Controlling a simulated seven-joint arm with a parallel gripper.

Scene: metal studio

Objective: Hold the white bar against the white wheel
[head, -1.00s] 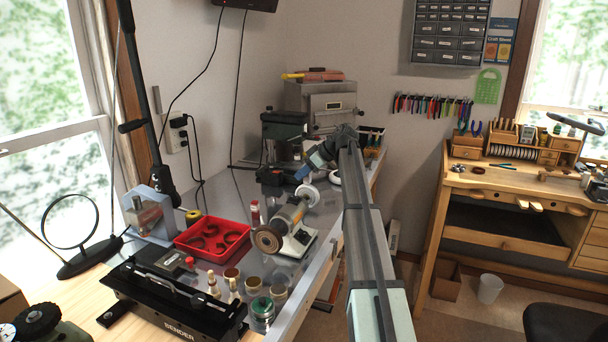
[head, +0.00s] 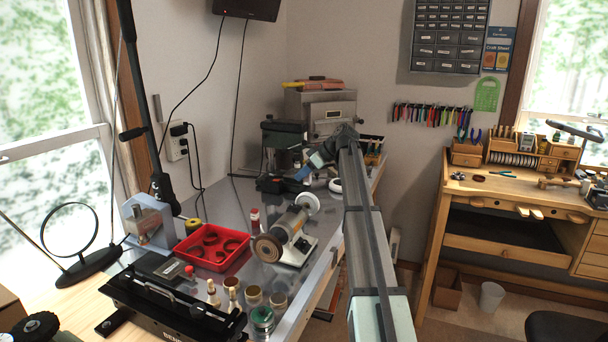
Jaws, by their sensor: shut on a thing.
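The white wheel (head: 308,203) is on the far right end of the bench polisher's spindle. A brown wheel is on the spindle's near left end. My arm reaches away over the bench's right side and bends down to the left at its far end. My gripper (head: 303,174) is small in the picture, just above and behind the white wheel, with a visible gap between them in the picture. It is shut on the white bar, which is too small and dark there to make out. I cannot tell the bar's tilt.
The polisher (head: 294,238) stands on the metal bench (head: 238,195). A red tray (head: 212,260), a black bender (head: 165,305) and several small jars are at its left and front. Dark machines and a grey box (head: 325,110) stand behind. A wooden workbench (head: 500,195) is at right.

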